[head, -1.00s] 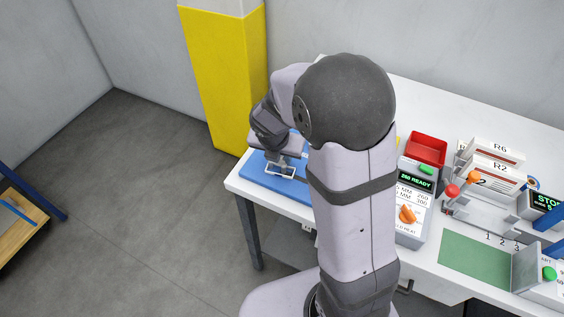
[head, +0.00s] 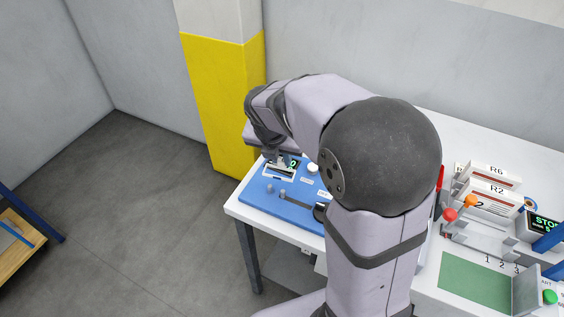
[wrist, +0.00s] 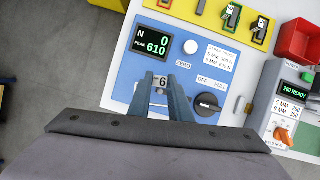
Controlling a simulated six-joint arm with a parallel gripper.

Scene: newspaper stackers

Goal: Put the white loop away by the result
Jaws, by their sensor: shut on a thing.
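My gripper (wrist: 161,92) is over the blue test panel (wrist: 130,85), with its two grey fingers shut on a small white piece marked 6 (wrist: 161,82). Only that piece shows between the fingertips. I cannot tell how much of the white loop lies below it or whether it touches the panel. The panel's display (wrist: 150,43) reads N 0, PEAK 610. In the head view my gripper (head: 279,165) is at the back left of the panel (head: 262,200), partly hidden by my arm.
The panel bears a white ZERO button (wrist: 190,47) and a black OFF/PULL knob (wrist: 207,104). Coloured holders, including a green one (wrist: 231,17), and a red bin (wrist: 299,40) stand beyond. A heater unit (wrist: 288,112) reads 260 READY. Racks R6 (head: 494,170) and R2 (head: 496,191) stand right.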

